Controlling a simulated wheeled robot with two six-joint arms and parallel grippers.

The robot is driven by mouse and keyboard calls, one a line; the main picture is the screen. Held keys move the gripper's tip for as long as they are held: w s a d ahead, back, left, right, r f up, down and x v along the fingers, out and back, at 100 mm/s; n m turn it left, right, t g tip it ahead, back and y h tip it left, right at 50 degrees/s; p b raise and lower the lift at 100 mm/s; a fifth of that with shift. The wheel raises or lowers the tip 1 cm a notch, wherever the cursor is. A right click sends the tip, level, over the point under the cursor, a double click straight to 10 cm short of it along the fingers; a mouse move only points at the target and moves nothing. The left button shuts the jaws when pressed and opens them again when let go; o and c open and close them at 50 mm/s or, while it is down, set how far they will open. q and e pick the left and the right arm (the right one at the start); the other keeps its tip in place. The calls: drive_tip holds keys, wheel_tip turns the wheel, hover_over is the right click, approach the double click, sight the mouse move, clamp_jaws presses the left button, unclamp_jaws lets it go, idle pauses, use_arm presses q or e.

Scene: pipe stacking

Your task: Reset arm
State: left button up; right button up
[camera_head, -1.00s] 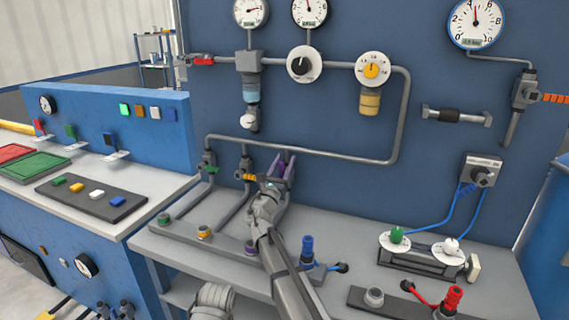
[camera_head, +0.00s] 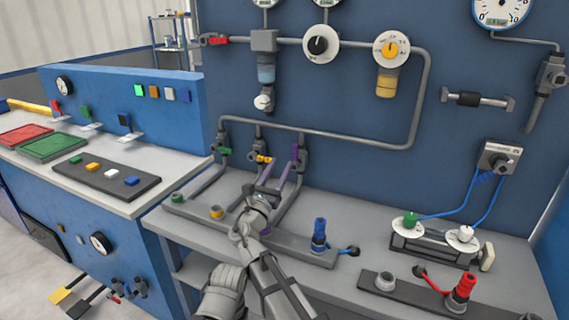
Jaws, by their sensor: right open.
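My right arm comes in from the bottom, and its grey right gripper (camera_head: 273,178) is over the workbench, in front of the blue panel. Its jaws are open and seem empty. The purple-handled valve (camera_head: 294,153) is just above and right of the fingertips and looks apart from them. The gripper partly hides the pipe below that valve. My left gripper is not in view.
Left of the gripper are a yellow-handled valve (camera_head: 264,159) and a green-handled valve (camera_head: 224,151). A blue fitting (camera_head: 319,233) stands close on the right. Farther right are a red fitting (camera_head: 463,287) and a two-dial block (camera_head: 432,247).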

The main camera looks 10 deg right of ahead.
drive_tip(key=shift+s+a, duration=0.15)
drive_tip(key=shift+s, duration=0.05)
